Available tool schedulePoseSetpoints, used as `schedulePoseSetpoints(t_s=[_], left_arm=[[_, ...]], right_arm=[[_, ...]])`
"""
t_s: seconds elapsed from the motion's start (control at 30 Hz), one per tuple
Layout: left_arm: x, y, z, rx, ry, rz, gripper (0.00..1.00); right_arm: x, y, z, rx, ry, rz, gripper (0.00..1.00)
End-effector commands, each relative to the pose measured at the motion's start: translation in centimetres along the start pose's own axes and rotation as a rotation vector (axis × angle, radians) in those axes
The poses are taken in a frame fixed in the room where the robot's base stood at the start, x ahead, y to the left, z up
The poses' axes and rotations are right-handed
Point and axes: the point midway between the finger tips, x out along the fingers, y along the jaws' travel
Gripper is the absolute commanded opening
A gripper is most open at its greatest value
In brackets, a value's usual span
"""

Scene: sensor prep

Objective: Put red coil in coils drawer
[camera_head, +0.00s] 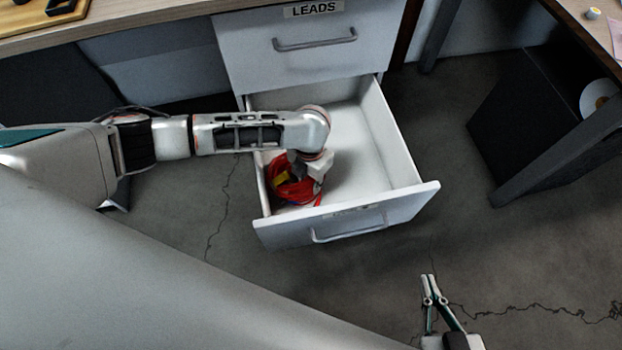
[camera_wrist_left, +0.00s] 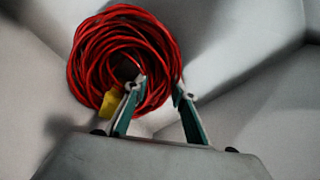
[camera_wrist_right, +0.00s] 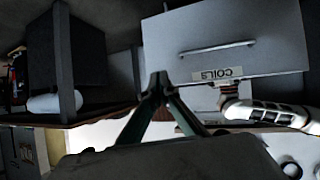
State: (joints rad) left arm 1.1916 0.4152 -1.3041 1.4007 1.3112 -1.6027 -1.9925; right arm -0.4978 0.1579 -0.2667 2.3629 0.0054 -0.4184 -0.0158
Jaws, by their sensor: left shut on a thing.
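The red coil (camera_head: 293,190) is inside the open drawer (camera_head: 405,150), at its left front part. It is a wound bundle of red cable with a yellow tag, and my left arm partly covers it in the head view. In the left wrist view, my left gripper (camera_wrist_left: 158,90) is shut on the coil (camera_wrist_left: 105,50), with one finger in its central hole and the other outside its ring. The right wrist view shows a "COILS" label (camera_wrist_right: 217,74) on the drawer front. My right gripper (camera_head: 429,278) is shut and empty, in front of the drawer to the right.
A drawer labelled "LEADS" (camera_head: 313,10) is closed above the open one. A wooden worktop (camera_head: 130,20) is at the upper left. A dark box (camera_head: 525,115) and a table leg (camera_head: 560,155) stand at right. The drawer's right half is empty.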

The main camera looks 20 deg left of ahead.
Motion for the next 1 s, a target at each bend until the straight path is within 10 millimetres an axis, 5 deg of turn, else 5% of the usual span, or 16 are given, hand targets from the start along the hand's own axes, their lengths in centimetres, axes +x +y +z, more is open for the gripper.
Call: schedulePoseSetpoints(t_s=[0.23,0.27,0.33,0.73,1.0], left_arm=[[0.2,0.0,0.1,0.000,-0.002,0.000,0.00],[0.2,0.0,0.1,0.000,-0.002,0.000,0.30],[0.1,0.0,0.1,0.000,-0.002,0.000,0.42],[-0.5,0.0,0.2,0.001,-0.004,0.001,0.42],[-5.7,0.1,0.6,0.000,-0.017,0.004,0.42]], right_arm=[[0.0,0.1,0.4,0.000,-0.007,0.002,0.00],[0.0,0.1,0.4,0.000,-0.007,0.003,0.00],[0.0,0.1,0.4,0.000,-0.009,0.003,0.00],[-0.4,0.1,0.7,0.002,-0.017,0.004,0.00],[-0.6,1.6,-0.4,-0.039,-0.012,0.030,0.00]])
